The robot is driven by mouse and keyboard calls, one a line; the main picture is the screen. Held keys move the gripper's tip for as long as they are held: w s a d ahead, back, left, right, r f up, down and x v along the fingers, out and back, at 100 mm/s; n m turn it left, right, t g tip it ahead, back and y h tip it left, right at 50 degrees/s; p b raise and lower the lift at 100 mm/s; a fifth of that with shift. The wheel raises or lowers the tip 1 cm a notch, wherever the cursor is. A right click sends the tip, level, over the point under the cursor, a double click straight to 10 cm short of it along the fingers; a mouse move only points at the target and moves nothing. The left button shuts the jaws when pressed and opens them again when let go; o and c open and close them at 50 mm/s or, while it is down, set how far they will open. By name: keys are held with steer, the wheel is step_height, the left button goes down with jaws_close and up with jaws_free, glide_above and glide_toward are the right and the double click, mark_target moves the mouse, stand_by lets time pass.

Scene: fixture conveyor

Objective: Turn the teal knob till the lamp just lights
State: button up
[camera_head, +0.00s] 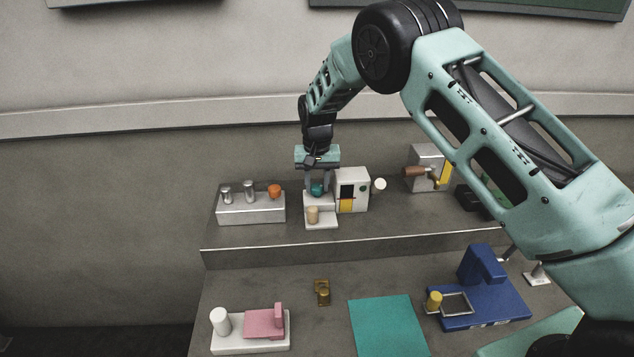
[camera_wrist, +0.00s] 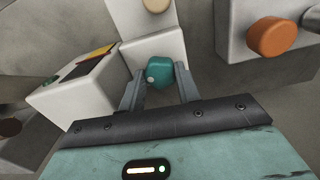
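The teal knob (camera_head: 317,190) sits on a white stepped block (camera_head: 321,222) on the raised back shelf. It also shows in the wrist view (camera_wrist: 159,73), with a small pale spot on its side. My gripper (camera_head: 317,186) is over the block with one finger on each side of the knob. In the wrist view the fingers (camera_wrist: 161,80) are apart, with the knob between their tips; I cannot tell whether they touch it. A white box (camera_head: 360,201) with a dark panel and yellow patch stands right of the knob. I cannot make out a lit lamp.
A tan cylinder (camera_head: 313,215) stands on the block's front step. A grey block with an orange knob (camera_head: 275,191) is to the left. A pale round piece (camera_head: 380,184) and a brown-handled fixture (camera_head: 414,172) are to the right. Pink, brass and blue fixtures stand on the lower front surface.

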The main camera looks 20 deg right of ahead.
mark_target(317, 186)
steer(key=shift+f+n+b, duration=0.1)
steer(key=shift+n+b, duration=0.45)
steer(key=shift+n, duration=0.75)
steer(key=o, duration=0.7)
step_height(317, 186, up, 18)
steer(key=b, duration=0.4)
steer(key=shift+f, duration=0.15)
